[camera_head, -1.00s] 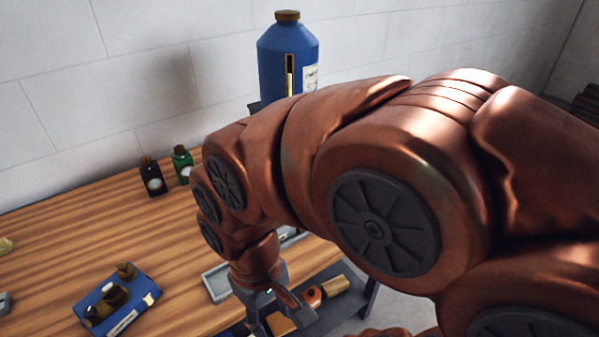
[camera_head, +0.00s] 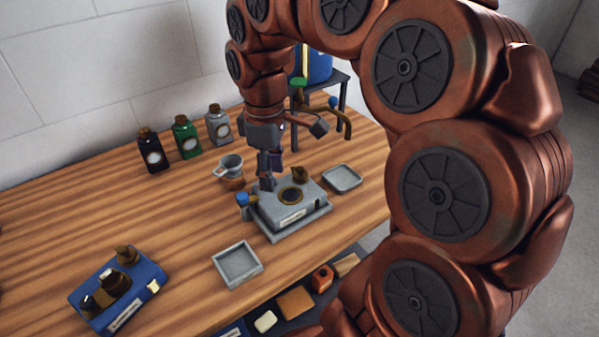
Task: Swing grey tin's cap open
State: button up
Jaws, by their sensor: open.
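The grey tin (camera_head: 311,210) is a flat box with a white label, on a grey base on the bench. Its top has a round dark spot with a gold-coloured ring (camera_head: 291,195). A small brown cap-like piece (camera_head: 300,174) stands at the top's back edge; I cannot tell whether it is shut or swung back. My gripper (camera_head: 290,153) points down from above, open, its fingers spread. One finger reaches down to the tin's back left corner and hides part of it; I cannot tell whether it touches.
A blue tin (camera_head: 140,305) with brown caps lies at front left. Empty grey trays (camera_head: 218,270) (camera_head: 343,180) flank the grey tin. A blue knob (camera_head: 242,199), a cup (camera_head: 222,172) and several bottles (camera_head: 185,138) stand nearby. Bare bench lies left.

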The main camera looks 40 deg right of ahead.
aim_at(300, 168)
jog(key=w+d+n+b, duration=0.1)
jog(key=w+d, duration=0.1)
jog(key=d, duration=0.2)
jog(key=w+d+f+b, duration=0.1)
jog(key=w+d, duration=0.1)
jog(key=d, duration=0.2)
jog(key=w+d+f+n+b, duration=0.1)
jog(key=w+d, duration=0.1)
jog(key=d, duration=0.2)
jog(key=shift+w+d+n, duration=0.15)
jog(key=shift+w+n, duration=0.15)
jog(key=shift+w, duration=0.1)
jog(key=shift+f, duration=3.9)
grip_shut()
